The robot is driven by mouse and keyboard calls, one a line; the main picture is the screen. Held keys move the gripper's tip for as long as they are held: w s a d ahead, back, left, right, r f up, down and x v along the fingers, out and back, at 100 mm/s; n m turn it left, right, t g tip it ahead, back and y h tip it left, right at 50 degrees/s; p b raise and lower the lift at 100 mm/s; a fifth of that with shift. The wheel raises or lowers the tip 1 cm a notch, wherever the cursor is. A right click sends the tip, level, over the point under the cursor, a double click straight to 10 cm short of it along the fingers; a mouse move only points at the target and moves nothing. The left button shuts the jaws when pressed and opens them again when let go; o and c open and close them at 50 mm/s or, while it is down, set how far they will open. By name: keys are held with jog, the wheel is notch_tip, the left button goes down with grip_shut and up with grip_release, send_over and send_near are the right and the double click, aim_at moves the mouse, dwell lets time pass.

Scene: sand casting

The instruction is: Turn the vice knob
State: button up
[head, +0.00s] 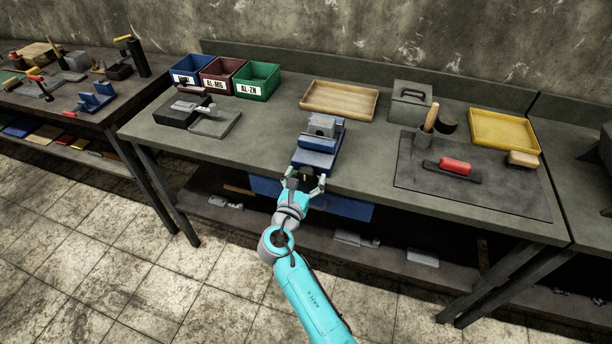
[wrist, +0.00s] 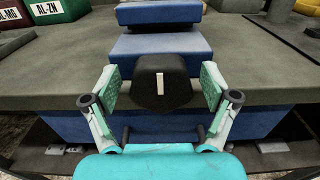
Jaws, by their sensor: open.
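The blue vice (head: 316,156) sits at the front edge of the middle workbench, with a grey block (head: 322,124) at its jaws. In the wrist view the vice's blue body (wrist: 160,45) is ahead. The black vice knob (wrist: 160,83), with a white upright mark on its face, points toward me at the bench's front edge. My gripper (head: 305,182) is in front of the knob. In the wrist view my gripper (wrist: 160,88) is open, its green pads on the left and right of the knob, with a visible gap on each side.
The workbench (head: 265,150) has free room left and right of the vice. Behind are a wooden tray (head: 340,98), a grey box (head: 410,102) and labelled bins, including a green one (head: 257,80). A dark mat (head: 480,190) with a red-handled tool (head: 455,167) lies to the right.

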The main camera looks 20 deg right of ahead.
jog(key=shift+w+d, duration=0.1)
jog(key=c, duration=1.1)
jog(key=shift+m, duration=0.8)
jog(key=o, duration=1.1)
jog(key=v, duration=1.2)
